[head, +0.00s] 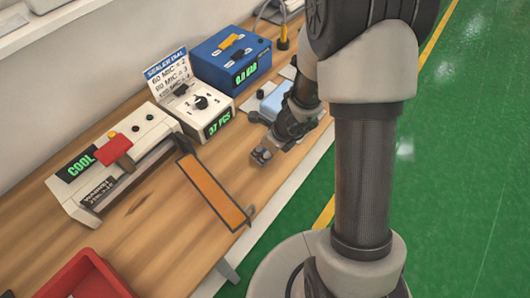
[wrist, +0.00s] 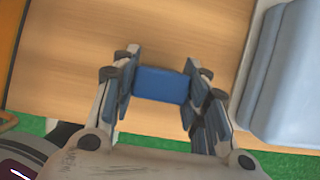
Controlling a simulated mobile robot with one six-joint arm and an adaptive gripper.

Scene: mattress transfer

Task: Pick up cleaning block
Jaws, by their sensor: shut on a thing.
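The cleaning block appears as a small blue block (wrist: 161,85) between the two finger pads in the wrist view. My gripper (wrist: 160,92) is shut on it, with a pad against each short side. In the head view my gripper (head: 263,156) is low over the wooden bench, near its front edge. The block is hard to make out there between the fingers. I cannot tell whether it touches the bench top.
The wooden bench (head: 150,235) holds a white sealer (head: 115,160) with an orange strip (head: 212,190), a white dial box (head: 200,103), a blue box (head: 230,60) and a red bin (head: 85,277). A pale blue-grey object (wrist: 285,75) lies right of my gripper. Green floor (head: 470,150) is open.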

